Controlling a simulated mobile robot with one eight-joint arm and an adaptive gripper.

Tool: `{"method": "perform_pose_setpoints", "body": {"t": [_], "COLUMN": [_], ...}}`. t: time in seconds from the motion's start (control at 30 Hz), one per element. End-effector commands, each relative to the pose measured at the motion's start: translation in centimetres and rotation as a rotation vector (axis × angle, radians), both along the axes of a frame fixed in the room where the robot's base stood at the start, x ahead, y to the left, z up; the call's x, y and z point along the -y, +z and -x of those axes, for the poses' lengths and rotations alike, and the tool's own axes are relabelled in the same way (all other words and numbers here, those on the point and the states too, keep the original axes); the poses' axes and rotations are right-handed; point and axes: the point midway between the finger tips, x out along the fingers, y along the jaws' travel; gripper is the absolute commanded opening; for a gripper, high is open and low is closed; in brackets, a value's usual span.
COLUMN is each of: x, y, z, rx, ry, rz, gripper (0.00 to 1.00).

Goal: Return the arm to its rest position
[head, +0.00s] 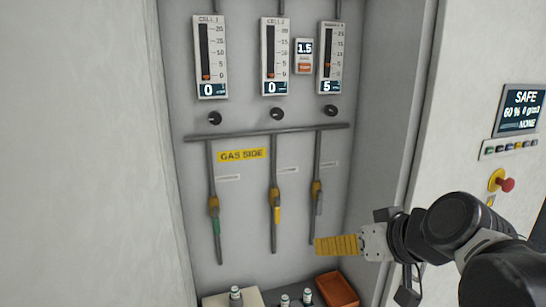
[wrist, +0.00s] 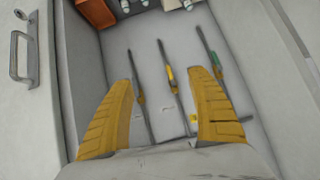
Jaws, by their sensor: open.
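My gripper (head: 318,247) has yellow ribbed fingers and reaches in from the right in the head view, at the lower right of the gas panel, in front of the cabinet's right side. In the wrist view my gripper (wrist: 163,80) has its two fingers spread wide with nothing between them but the panel behind. My dark arm links bend in from the lower right corner of the head view. The fingers look apart from the pipes, though their exact distance is hard to tell.
Three pipes with green (head: 216,226), yellow (head: 277,214) and grey (head: 319,204) valve handles hang below the flow meters (head: 274,55). An orange bin (head: 338,289) and small vials (head: 236,292) stand below. A red emergency button (head: 507,185) is at right.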

Motion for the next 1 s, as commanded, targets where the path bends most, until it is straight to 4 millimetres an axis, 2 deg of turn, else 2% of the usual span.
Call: {"method": "perform_pose_setpoints", "body": {"t": [0.03,0.1,0.2,0.3,0.4,0.53,1.0], "x": [0.2,0.9,2.3,3.7,4.8,5.4,5.5], "y": [-5.6,-10.9,-17.5,-22.2,-25.1,-26.3,-26.0], "z": [1.7,4.0,6.8,8.9,10.3,11.0,11.0], "rx": [-0.042,-0.102,-0.169,-0.212,-0.235,-0.247,-0.247], "ry": [-0.020,-0.066,-0.137,-0.204,-0.256,-0.286,-0.289], "rz": [0.021,0.053,0.098,0.137,0.163,0.179,0.180], "gripper": [0.67,0.67,0.67,0.67,0.67,0.67,0.67]}}
